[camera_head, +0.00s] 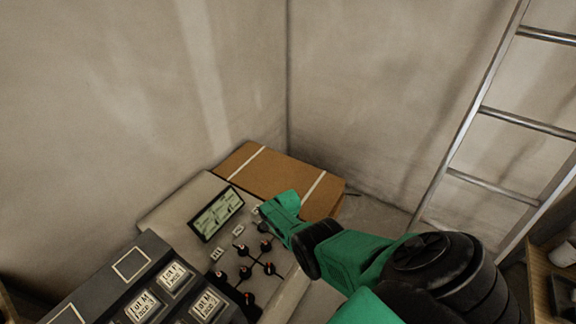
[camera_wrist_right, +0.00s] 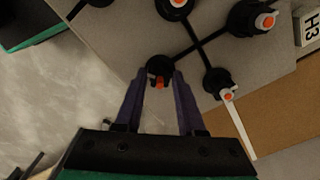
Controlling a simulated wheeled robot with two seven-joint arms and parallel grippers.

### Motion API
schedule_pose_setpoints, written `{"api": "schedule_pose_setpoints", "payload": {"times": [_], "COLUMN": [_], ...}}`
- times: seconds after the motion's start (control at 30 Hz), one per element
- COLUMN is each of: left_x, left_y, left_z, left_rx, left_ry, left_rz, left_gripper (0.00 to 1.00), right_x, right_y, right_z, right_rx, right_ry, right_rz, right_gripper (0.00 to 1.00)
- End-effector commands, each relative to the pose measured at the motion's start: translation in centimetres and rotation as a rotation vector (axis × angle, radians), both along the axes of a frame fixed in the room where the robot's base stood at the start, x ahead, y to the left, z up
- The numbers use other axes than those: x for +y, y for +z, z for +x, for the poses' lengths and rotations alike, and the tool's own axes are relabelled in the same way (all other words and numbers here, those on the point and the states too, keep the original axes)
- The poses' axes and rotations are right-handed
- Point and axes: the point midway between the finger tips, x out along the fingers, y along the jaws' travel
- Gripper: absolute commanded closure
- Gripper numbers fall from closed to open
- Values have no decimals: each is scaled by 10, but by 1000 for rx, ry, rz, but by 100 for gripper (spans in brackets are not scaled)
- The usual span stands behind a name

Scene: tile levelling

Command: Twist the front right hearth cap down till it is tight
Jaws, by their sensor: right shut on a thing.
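In the right wrist view, the purple fingers of my right gripper (camera_wrist_right: 160,84) are closed on a black hearth cap (camera_wrist_right: 160,64) with an orange middle, near the edge of a grey slab (camera_wrist_right: 125,40). Other black caps with orange tops are around it, one to the right (camera_wrist_right: 219,84) and one at upper right (camera_wrist_right: 263,17), with dark lines running between them. I cannot tell how tight the cap is. My left gripper is not in view.
A display (camera_head: 216,214) and small white labels (camera_head: 238,230) are on the slab. A dark case with labelled packs (camera_head: 130,265) stands at lower left. A cardboard box (camera_head: 275,170) lies behind, near the wall corner. A ladder (camera_head: 480,110) leans at right.

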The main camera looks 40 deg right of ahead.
Motion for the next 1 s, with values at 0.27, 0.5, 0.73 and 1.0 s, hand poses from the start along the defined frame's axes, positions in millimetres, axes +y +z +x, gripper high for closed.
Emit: {"api": "schedule_pose_setpoints", "payload": {"times": [0.27, 0.5, 0.73, 1.0], "left_x": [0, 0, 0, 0], "left_y": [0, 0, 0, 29], "left_z": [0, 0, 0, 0], "left_rx": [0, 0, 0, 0], "left_ry": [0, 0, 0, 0], "left_rz": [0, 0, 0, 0], "left_gripper": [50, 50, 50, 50], "right_x": [0, 0, 0, 0], "right_y": [1, 1, 0, 32], "right_z": [1, 1, 0, 0], "right_rx": [-2, -2, -1, -1], "right_ry": [-8, -7, -6, -6], "right_rz": [-1, -1, 0, 0], "right_gripper": [100, 31, 31, 31]}}
